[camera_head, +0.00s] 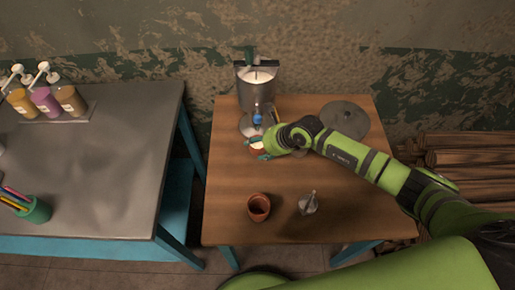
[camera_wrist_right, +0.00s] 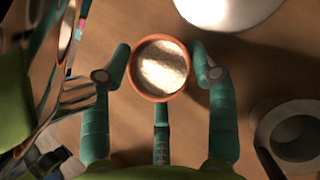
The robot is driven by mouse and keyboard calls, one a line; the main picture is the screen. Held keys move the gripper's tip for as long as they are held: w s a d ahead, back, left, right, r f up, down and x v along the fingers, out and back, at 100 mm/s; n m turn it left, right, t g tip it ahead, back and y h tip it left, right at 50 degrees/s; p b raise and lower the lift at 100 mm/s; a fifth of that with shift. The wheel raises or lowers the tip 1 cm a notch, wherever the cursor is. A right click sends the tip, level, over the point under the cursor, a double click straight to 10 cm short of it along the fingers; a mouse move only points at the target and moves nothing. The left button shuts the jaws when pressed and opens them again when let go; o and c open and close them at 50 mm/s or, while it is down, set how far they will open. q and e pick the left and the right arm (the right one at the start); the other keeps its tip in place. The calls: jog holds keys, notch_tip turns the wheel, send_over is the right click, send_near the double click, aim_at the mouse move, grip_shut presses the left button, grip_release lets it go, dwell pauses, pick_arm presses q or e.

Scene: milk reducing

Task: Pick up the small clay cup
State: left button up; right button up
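A small clay cup (camera_wrist_right: 160,69) with a white, shiny fill sits between the fingers of my right gripper (camera_wrist_right: 161,62) in the right wrist view. The two side fingertips lie close against its sides, and a third finger reaches its near side. I cannot tell whether they press on it. In the head view this cup (camera_head: 257,143) and the right gripper (camera_head: 262,149) are at the metal dispenser's front, and the fingers partly cover the cup. A second clay cup (camera_head: 259,207), dark inside, stands upright near the table's front. My left gripper is not in view.
The metal dispenser (camera_head: 256,92) stands at the back of the wooden table (camera_head: 230,180). A grey round disc (camera_head: 344,117) lies at the back right. A small metal item (camera_head: 308,203) stands front right. A grey side table (camera_head: 95,165) holds bottles and a pen cup.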

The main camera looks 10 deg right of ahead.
jog(key=shift+c, duration=0.7)
